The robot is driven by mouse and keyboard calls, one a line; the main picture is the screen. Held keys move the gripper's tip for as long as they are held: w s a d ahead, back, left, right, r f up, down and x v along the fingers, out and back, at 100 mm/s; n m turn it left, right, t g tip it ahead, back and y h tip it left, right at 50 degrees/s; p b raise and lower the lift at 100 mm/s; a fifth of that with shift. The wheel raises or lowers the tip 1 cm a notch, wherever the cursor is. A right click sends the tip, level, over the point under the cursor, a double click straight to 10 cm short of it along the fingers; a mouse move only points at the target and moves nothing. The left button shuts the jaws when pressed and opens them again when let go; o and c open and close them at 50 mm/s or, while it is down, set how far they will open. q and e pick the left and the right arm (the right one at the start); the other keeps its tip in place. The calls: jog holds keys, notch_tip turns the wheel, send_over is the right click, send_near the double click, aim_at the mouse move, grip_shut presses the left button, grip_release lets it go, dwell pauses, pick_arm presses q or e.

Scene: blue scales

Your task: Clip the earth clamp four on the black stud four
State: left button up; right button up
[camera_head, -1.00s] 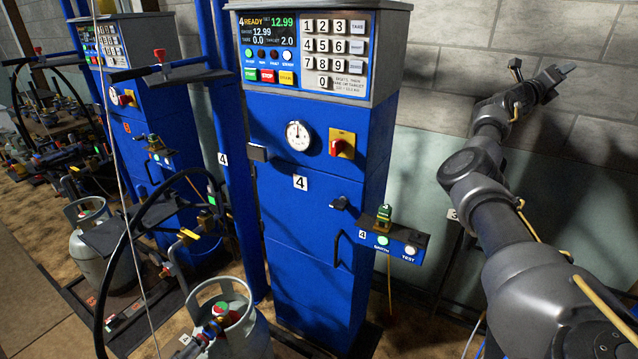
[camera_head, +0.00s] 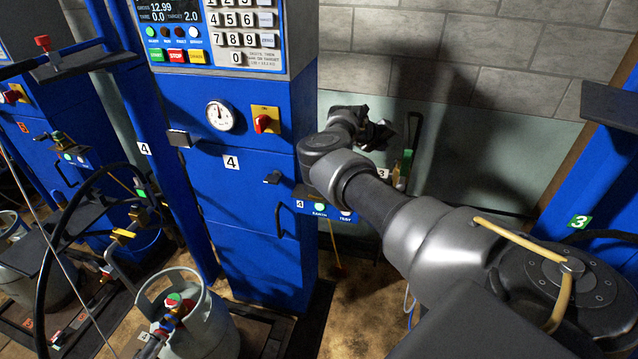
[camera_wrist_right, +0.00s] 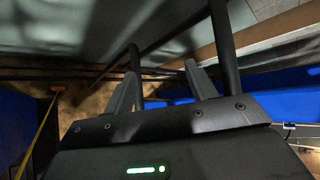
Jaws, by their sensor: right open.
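The station four earth shelf (camera_head: 309,205), marked 4 with EARTH and TEST lights, juts from the right side of the blue cabinet. My right arm crosses in front of it, and the earth clamp four is not visible behind the arm. A yellow cable (camera_head: 335,245) hangs below the shelf. My right gripper (camera_head: 382,135) is beyond the shelf, small and dark against the wall. In the right wrist view its two fingers (camera_wrist_right: 161,88) stand apart with nothing between them. I cannot make out the black stud four. My left gripper is not in view.
A gas cylinder (camera_head: 195,318) stands on a scale at lower left, near a black hose (camera_head: 52,245). A small green and yellow item (camera_head: 405,162) is near the gripper. Another blue station (camera_head: 590,175) is at right. Dark bars (camera_wrist_right: 225,50) cross close to the fingers.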

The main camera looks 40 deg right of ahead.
jog(key=a+r+m+y, duration=0.1)
jog(key=a+y, duration=0.3)
jog(key=a, duration=0.5)
jog(key=w+a+r+m+y, duration=0.1)
jog(key=a+r+m+y, duration=0.1)
jog(key=a, duration=0.8)
jog(key=a+r+m+y, duration=0.1)
jog(key=a+y, duration=0.4)
jog(key=a, duration=0.5)
jog(key=shift+w+r+m+y+p, duration=0.15)
jog(key=shift+w+m+y+p, duration=0.15)
jog(key=shift+m, duration=0.1)
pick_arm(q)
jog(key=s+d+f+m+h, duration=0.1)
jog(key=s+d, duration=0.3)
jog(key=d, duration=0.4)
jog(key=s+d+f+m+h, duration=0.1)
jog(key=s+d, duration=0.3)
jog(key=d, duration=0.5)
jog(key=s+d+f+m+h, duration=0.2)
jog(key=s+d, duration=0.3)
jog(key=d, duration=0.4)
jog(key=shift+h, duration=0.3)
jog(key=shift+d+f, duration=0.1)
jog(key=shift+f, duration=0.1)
